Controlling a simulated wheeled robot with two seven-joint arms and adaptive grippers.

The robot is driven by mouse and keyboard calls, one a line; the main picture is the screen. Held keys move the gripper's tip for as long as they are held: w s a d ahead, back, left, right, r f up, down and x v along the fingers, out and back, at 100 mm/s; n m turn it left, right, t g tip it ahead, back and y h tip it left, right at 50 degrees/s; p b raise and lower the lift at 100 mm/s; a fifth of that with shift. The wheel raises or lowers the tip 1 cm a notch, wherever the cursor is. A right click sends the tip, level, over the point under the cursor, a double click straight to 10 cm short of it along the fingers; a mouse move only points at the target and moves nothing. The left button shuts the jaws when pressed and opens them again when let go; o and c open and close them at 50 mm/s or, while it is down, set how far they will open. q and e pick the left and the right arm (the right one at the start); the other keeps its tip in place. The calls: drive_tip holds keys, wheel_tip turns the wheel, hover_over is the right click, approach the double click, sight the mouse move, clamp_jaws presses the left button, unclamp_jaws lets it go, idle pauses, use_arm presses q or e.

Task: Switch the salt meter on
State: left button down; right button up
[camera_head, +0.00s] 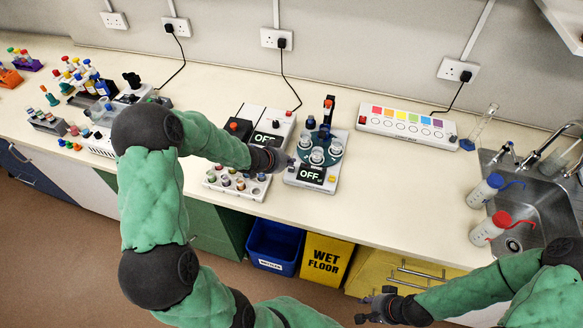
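Two white devices show a dark display reading OFF. The rear one (283,121) has a display (269,139) at its front. The front one (293,180) carries a green round carousel with white cups (320,153) and has its own OFF display (311,174). No label shows which is the salt meter. My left gripper (288,160) is at the left side of the front device, just below the rear display; its fingers are too small and dark to tell if they are open, and contact cannot be told. My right gripper (366,307) is open and empty, low in front of the bench.
A block of colour-topped vials (236,185) stands under my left forearm. A white strip with coloured squares (405,122) lies at the back right. The bench right of the front device is clear.

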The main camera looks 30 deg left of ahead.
sight(289, 169)
use_arm(q)
drive_tip(key=shift+f, duration=0.1)
drive_tip(key=shift+f, duration=0.35)
drive_tip(key=shift+f+b, duration=0.45)
drive_tip(key=shift+b, duration=0.05)
idle(0.9)
drive_tip(key=shift+r, duration=0.2)
drive_tip(key=shift+r+p, duration=0.75)
drive_tip(key=shift+p, duration=0.25)
drive_tip(key=shift+r, duration=0.1)
wheel_tip(289, 169, up, 6)
drive_tip(key=p, duration=0.6)
